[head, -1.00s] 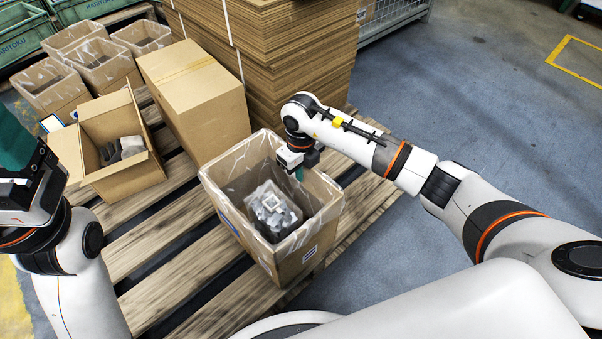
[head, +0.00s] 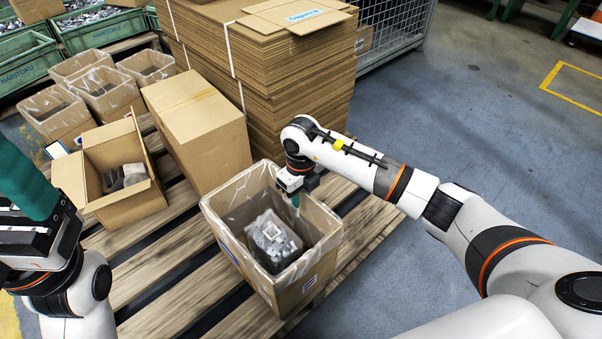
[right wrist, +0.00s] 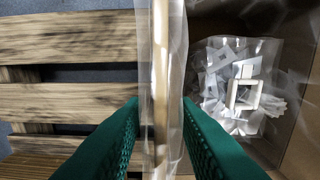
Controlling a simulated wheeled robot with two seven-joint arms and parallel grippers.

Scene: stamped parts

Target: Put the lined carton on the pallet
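The lined carton (head: 324,255), an open brown box with a clear plastic liner, stands upright on wooden slats. A bag of grey metal parts (head: 272,240) lies inside it. My right gripper (head: 297,198) is at its far right wall. In the right wrist view, the green fingers (right wrist: 161,105) straddle the wall rim and folded liner (right wrist: 162,60), with a gap visible beside the cardboard; the gripper looks open. My left gripper (head: 35,185) is at the left edge, apart from the lined carton; its finger opening cannot be made out. The slatted pallet (head: 150,265) shows under the boxes.
A closed tall carton (head: 200,115) and an open carton with grey parts (head: 125,205) stand left of the lined carton. Several smaller lined boxes (head: 110,92) are behind. A stack of flat cardboard (head: 285,80) rises at the back. Floor at the right (head: 470,120) is clear.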

